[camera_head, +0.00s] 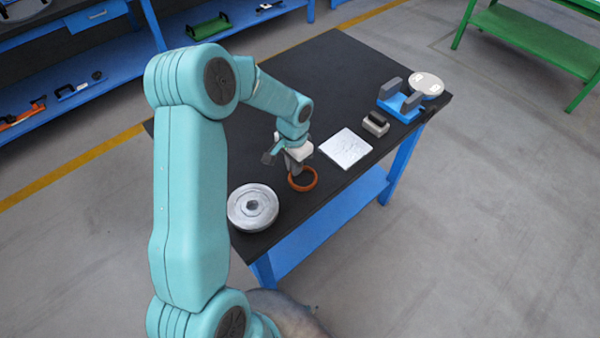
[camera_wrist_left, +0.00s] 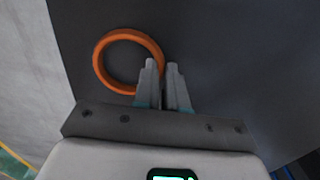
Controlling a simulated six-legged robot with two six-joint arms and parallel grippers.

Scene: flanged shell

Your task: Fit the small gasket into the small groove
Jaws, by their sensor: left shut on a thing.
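The gasket is an orange ring (camera_head: 314,184), the only gasket I can make out. My left gripper (camera_head: 292,168) points down at the ring's far left side in the head view and is shut on its rim. In the left wrist view the fingertips (camera_wrist_left: 162,68) close on the right edge of the ring (camera_wrist_left: 97,58). I cannot tell whether the ring touches the table. A round silver flanged part (camera_head: 240,214) with concentric steps and a central hub lies to the left of the ring. Its small groove is too fine to pick out. My right gripper is out of view.
The dark table top (camera_head: 330,65) also carries a pale square plate (camera_head: 346,149), a small grey-and-black block (camera_head: 375,124), a blue stand with grey uprights (camera_head: 398,104) and a pale disc (camera_head: 426,84). The table's back part is clear.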

